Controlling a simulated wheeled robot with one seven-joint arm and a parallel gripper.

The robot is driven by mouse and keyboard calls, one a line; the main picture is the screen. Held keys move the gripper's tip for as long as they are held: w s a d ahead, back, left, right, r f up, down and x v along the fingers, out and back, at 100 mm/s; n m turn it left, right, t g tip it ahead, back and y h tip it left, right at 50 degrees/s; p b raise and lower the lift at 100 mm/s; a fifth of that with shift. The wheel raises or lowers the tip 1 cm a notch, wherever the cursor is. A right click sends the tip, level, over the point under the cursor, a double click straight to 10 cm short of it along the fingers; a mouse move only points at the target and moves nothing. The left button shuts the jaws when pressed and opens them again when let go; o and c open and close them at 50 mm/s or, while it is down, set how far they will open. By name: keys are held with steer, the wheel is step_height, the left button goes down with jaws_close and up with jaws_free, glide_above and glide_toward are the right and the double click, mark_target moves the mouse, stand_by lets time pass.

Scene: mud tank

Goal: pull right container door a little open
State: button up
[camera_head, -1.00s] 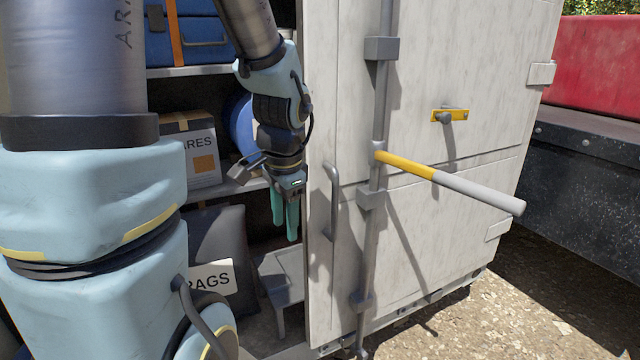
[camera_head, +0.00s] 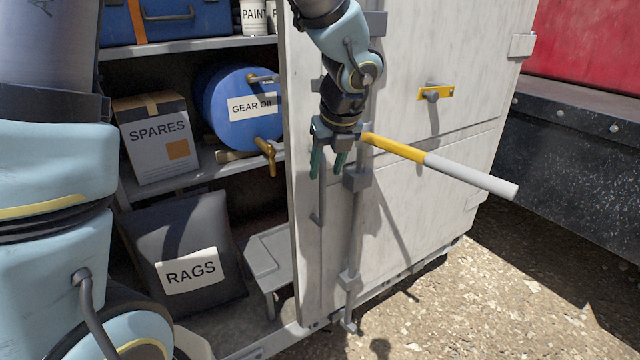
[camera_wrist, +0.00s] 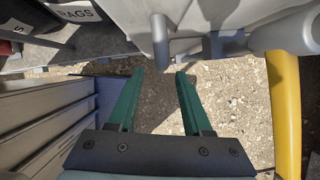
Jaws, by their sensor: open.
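The right container door (camera_head: 400,190) is a pale grey, streaked panel to the right of the open shelf bay. I cannot tell whether it stands ajar. A slim vertical grab handle (camera_head: 320,205) sits near its left edge; its upper part is hidden behind my gripper. My gripper (camera_head: 328,174) is open and empty, its green fingers pointing down in front of this handle. In the wrist view, the grey handle (camera_wrist: 161,42) lies just beyond the gap between the open fingertips (camera_wrist: 158,72). Contact cannot be made out. A yellow and white lever (camera_head: 440,166) juts from the locking bar (camera_head: 357,230).
Left of the door, shelves hold a spares box (camera_head: 158,140), a blue gear oil drum (camera_head: 240,105) with a brass tap, and a rags bag (camera_head: 190,250). A small grey step (camera_head: 268,258) stands inside. Gravel (camera_head: 440,300) lies clear in front. A dark truck bed (camera_head: 580,150) stands right.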

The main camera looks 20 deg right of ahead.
mark_target(324, 180)
steer(key=x, duration=0.6)
steer(key=shift+f, duration=0.1)
jaws_close()
stand_by(1.3)
